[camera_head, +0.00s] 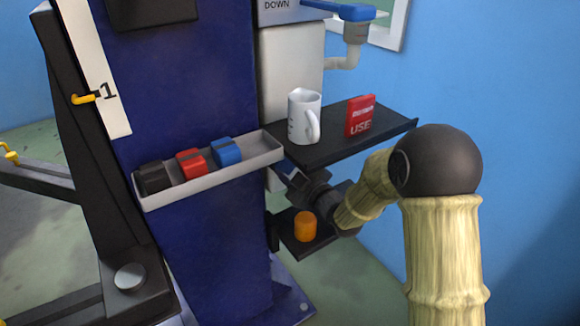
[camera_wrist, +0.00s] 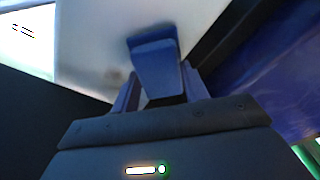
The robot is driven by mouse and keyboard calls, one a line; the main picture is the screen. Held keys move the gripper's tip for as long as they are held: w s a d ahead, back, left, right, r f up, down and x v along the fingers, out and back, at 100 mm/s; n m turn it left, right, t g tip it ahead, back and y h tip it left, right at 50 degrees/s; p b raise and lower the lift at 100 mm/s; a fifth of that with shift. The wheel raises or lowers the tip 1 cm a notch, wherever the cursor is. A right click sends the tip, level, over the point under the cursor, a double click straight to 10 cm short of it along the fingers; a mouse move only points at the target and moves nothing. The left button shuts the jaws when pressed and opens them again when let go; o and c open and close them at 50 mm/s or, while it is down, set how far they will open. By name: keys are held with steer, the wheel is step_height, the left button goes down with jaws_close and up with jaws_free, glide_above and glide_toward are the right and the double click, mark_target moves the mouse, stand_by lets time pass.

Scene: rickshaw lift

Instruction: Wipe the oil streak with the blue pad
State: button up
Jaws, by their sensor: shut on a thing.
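My gripper (camera_head: 294,180) reaches under the black shelf, close to the lower part of the white housing (camera_head: 291,75). In the wrist view its fingers are shut on a blue pad (camera_wrist: 156,66), whose far end lies against or just off a white surface. I cannot tell whether it touches. A faint brownish smudge (camera_wrist: 115,74) shows on that white surface left of the pad; it may be the oil streak.
A grey tray (camera_head: 212,179) holds black, red and blue blocks. The black shelf (camera_head: 345,140) above my gripper carries a white jug (camera_head: 303,117) and a red box (camera_head: 360,116). An orange cylinder (camera_head: 305,227) stands on a small lower shelf. A blue lever (camera_head: 345,12) is above.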

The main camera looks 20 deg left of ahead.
steer(key=shift+s+a+r+n+g+y+p, duration=0.15)
steer(key=shift+s+a+r+y+p, duration=0.1)
steer(key=shift+a+r, duration=0.3)
steer(key=shift+s+a+r+n+g+y+p, duration=0.2)
steer(key=shift+s+a+r, duration=0.1)
steer(key=shift+r, duration=0.35)
steer(key=shift+w+r, duration=0.1)
steer(key=shift+w, duration=0.1)
steer(key=shift+w+d, duration=0.95)
steer(key=shift+d, duration=0.15)
steer(key=shift+w+d, duration=0.25)
steer(key=shift+w+d+f+h, duration=0.15)
steer(key=shift+w+d, duration=0.5)
steer(key=shift+w+d+f+h, duration=0.1)
steer(key=shift+w+d+f, duration=0.05)
steer(key=shift+w+d, duration=0.45)
